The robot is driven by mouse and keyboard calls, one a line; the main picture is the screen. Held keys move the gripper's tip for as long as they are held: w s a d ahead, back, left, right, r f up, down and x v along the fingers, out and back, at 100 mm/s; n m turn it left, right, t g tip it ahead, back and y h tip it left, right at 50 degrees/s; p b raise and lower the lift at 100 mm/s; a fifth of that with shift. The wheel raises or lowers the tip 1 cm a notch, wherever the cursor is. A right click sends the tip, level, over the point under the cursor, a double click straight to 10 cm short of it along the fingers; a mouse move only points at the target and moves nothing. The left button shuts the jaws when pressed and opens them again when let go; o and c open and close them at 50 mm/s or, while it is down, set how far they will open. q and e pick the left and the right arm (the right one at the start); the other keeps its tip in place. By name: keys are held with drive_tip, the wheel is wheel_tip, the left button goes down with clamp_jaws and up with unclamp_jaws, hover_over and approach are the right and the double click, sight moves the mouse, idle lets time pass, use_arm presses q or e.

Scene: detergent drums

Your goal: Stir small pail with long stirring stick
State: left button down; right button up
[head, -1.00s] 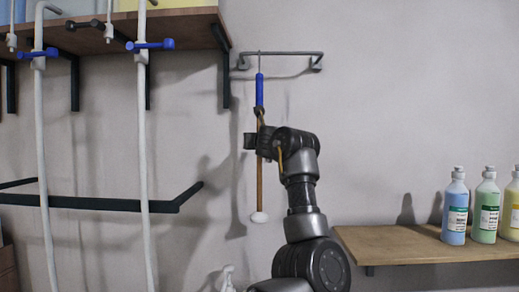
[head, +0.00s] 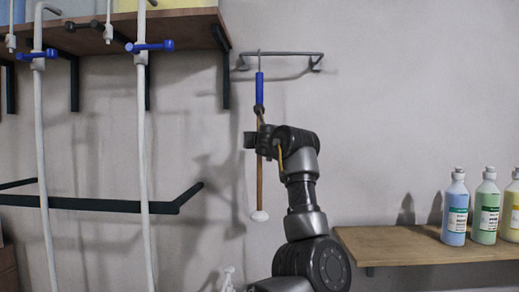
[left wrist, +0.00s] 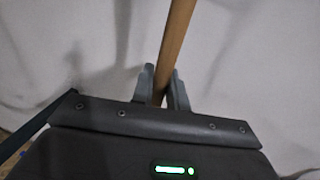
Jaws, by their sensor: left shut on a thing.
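The long stirring stick (head: 259,185) hangs upright against the wall, with a blue handle at the top, a wooden shaft and a white lower end. Its top hook is at the wall rail (head: 290,53); I cannot tell whether it still bears on it. My left gripper (head: 262,142) is shut on the wooden shaft just below the handle. In the left wrist view the shaft (left wrist: 176,40) runs between the two fingers (left wrist: 162,88). The small pail and my right gripper are in neither view.
A wooden shelf (head: 400,245) at the right holds several bottles. A higher shelf (head: 190,27) is at upper left. White vertical pipes (head: 143,150) with blue valve handles and a dark bar (head: 90,203) stand left of the stick.

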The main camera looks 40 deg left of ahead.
sight(260, 124)
use_arm(q)
drive_tip(key=shift+r+p, duration=1.7)
drive_tip(key=shift+r, duration=0.6)
